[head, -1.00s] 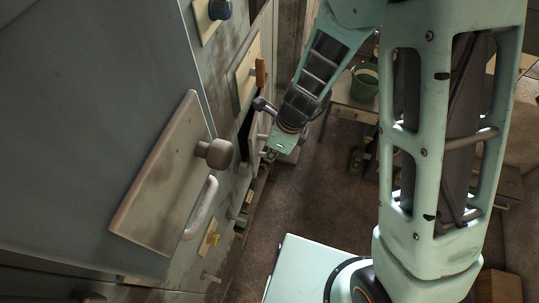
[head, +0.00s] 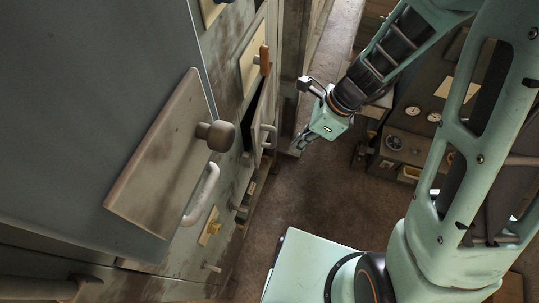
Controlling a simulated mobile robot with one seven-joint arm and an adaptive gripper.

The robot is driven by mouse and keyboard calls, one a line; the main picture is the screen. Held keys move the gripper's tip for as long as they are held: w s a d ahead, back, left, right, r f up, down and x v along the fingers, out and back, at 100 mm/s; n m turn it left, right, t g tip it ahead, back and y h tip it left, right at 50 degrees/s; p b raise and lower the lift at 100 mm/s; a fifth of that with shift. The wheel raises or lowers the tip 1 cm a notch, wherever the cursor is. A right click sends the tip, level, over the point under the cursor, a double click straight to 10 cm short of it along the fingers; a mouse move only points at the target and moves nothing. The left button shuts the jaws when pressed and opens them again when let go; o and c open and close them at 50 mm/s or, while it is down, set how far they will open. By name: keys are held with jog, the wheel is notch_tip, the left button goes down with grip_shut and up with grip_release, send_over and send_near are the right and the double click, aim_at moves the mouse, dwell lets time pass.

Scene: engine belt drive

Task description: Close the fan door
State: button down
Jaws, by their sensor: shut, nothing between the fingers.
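A small panel door (head: 264,128) with a pale bar handle stands ajar from the machine wall, with a dark gap at its left edge. No label shows, so I cannot tell for certain that it is the fan door. My gripper (head: 303,141) is shut and empty, in the air to the right of this door and apart from it. Its fingers point down and left. The inside behind the door is hidden.
A large grey panel (head: 100,110) fills the left, with a beige plate (head: 160,160), a round knob (head: 215,135) and a curved handle (head: 203,195). A console with gauges (head: 405,140) stands at right. The brown floor (head: 300,200) between is clear.

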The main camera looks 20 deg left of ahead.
notch_tip(320, 180, down, 4)
jog(key=d+y+b, duration=0.2)
jog(key=y+b, duration=0.1)
jog(key=b, duration=0.1)
jog(key=n+y+b, duration=0.1)
jog(key=b, duration=0.3)
send_near(258, 158)
notch_tip(258, 158, down, 4)
jog(key=a, duration=0.1)
jog(key=s+a, duration=0.1)
jog(key=shift+a+p, duration=0.35)
jog(key=shift+a, duration=0.05)
jog(key=shift+s+a, duration=0.1)
jog(key=shift+a, duration=0.3)
